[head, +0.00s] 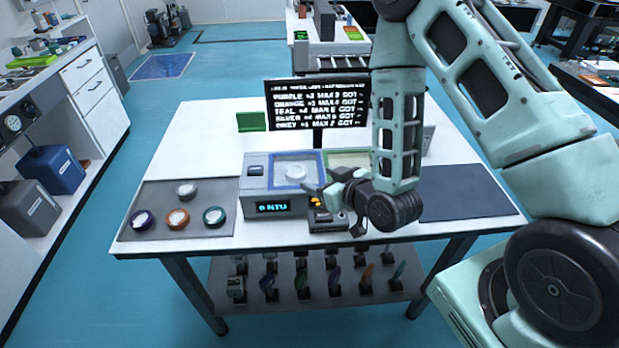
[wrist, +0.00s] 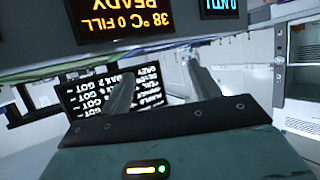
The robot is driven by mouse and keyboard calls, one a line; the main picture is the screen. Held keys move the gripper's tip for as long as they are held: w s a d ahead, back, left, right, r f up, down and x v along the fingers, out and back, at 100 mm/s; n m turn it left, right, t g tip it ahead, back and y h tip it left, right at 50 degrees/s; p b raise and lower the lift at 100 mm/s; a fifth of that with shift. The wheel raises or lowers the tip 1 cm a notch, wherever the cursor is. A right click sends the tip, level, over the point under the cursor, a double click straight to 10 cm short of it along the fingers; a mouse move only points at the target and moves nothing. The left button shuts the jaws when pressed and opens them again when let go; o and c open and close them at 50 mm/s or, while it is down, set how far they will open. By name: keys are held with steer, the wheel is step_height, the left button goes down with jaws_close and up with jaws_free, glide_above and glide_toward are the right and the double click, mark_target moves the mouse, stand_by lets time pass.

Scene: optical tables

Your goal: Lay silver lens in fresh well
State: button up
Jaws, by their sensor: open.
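A lens with a pale grey rim (head: 187,190) lies on the dark grey mat (head: 158,198) at the table's left; I cannot tell whether it is silver or grey. A pale round piece (head: 296,171) sits in the blue-rimmed well (head: 275,185) of the bench unit. A well with a yellow-green rim (head: 345,157) lies to its right, partly hidden by my arm. Neither well is legibly marked fresh. My gripper (head: 333,200) is open over the front of the unit, right of the blue-rimmed well. The wrist view shows its fingers (wrist: 160,80) apart with nothing between them.
Purple (head: 142,219), orange (head: 178,218) and teal (head: 214,216) lenses lie on the left mat. A black text screen (head: 317,105) stands behind the wells. A green block (head: 251,121) stands at its left. A dark blue mat (head: 460,192) at the right looks bare.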

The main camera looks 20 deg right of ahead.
steer(key=shift+p+v, duration=1)
steer(key=shift+p, duration=0.55)
steer(key=s+a+r+n+g, duration=0.35)
steer(key=a+r+g, duration=0.4)
steer(key=a, duration=0.25)
steer(key=s+r+g+h, duration=0.1)
steer(key=s+r+g, duration=0.1)
steer(key=s+r, duration=0.4)
steer(key=s+r+n+g+h, duration=0.1)
steer(key=s+r, duration=0.5)
steer(key=s, duration=0.7)
steer(key=shift+s+r+g+h, duration=0.15)
steer(key=shift+r+g+h, duration=0.25)
steer(key=shift+g, duration=0.75)
steer(key=shift+a+f, duration=0.1)
